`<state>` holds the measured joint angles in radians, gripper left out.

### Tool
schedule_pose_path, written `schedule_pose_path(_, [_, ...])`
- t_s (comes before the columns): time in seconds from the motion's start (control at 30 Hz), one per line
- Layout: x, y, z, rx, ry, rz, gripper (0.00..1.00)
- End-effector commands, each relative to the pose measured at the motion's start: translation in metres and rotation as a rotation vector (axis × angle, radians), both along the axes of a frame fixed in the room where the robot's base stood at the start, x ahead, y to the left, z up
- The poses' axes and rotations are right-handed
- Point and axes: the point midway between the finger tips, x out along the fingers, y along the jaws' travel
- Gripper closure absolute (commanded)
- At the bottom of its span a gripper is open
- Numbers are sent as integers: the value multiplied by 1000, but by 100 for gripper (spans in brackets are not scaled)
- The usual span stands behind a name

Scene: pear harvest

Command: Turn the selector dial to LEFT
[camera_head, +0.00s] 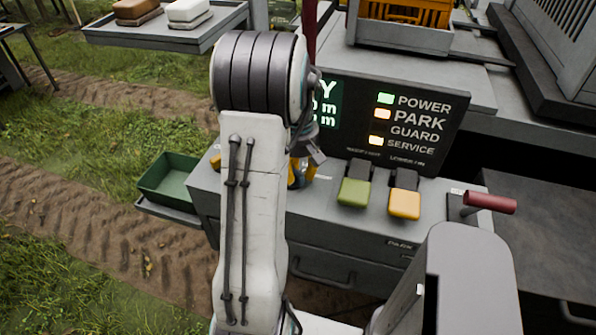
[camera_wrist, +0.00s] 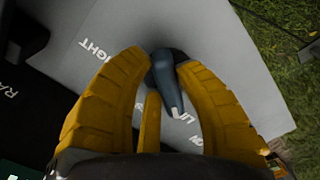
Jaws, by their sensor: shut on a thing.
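The selector dial (camera_wrist: 172,88) is a dark blue-grey knob with a tapered pointer, on the light grey console top in the wrist view. Its narrow end points down and slightly right in that picture, toward white lettering beginning "LI", the rest hidden. A label ending in "IGHT" (camera_wrist: 97,46) lies to the left. My gripper (camera_wrist: 163,66) has yellow ribbed fingers closed around the dial's broad end, one on each side. In the head view my gripper (camera_head: 301,173) is mostly behind my arm at the console's left part, and the dial is hidden.
The console (camera_head: 330,210) also carries a green button (camera_head: 354,191), an orange button (camera_head: 404,203) and a red-handled lever (camera_head: 490,202). A dark panel (camera_head: 400,125) with lit lamps stands behind. A green bin (camera_head: 168,178) sits at left, and a tray (camera_head: 165,37) is above.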

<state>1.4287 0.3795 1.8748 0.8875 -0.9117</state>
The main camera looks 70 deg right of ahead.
Motion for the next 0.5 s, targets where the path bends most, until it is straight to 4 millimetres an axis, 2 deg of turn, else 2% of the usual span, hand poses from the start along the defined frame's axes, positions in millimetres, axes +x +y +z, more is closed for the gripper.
schedule_pose_path(0.03, [0, 0, 0, 0, 0, 0, 84])
schedule_pose_path(0.2, [0, 0, 0, 0, 0, 0, 99])
schedule_pose_path(0.5, [0, 1, 0, 0, 0, -28, 100])
